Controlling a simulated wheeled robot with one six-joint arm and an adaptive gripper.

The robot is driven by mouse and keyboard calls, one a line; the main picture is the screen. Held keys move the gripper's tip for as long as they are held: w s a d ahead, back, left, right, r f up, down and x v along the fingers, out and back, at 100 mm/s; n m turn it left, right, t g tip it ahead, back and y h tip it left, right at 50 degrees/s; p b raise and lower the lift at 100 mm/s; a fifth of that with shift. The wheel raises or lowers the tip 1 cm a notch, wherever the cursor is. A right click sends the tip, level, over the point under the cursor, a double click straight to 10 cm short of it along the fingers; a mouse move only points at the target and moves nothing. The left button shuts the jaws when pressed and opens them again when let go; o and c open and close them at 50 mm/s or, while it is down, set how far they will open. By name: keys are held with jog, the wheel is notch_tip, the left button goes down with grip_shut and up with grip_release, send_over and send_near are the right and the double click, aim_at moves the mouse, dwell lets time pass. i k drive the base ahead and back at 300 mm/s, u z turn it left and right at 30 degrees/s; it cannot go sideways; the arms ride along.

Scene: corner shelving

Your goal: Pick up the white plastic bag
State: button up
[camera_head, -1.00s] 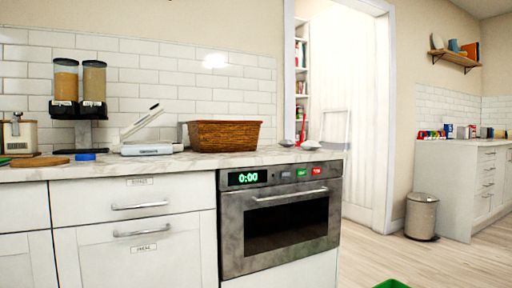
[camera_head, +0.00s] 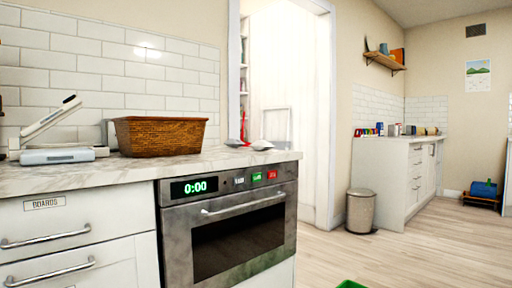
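I cannot make out a white plastic bag for certain. Two small whitish objects, a right one (camera_head: 262,145) and a left one (camera_head: 236,142), lie on the counter above the oven's right part. They are too small to tell whether either is a bag. My gripper is not in view.
A marble counter (camera_head: 95,177) with drawers and an oven (camera_head: 230,222) fills the left. A wicker basket (camera_head: 160,137) and a white hinged device (camera_head: 56,156) stand on it. A bin (camera_head: 360,210) stands by the far cabinet. A green object (camera_head: 351,284) shows at the bottom edge. Wooden floor is open at right.

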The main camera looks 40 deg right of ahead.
aim_at(261, 145)
jog(key=z, duration=0.5)
jog(key=i, duration=0.7)
jog(key=z, duration=0.7)
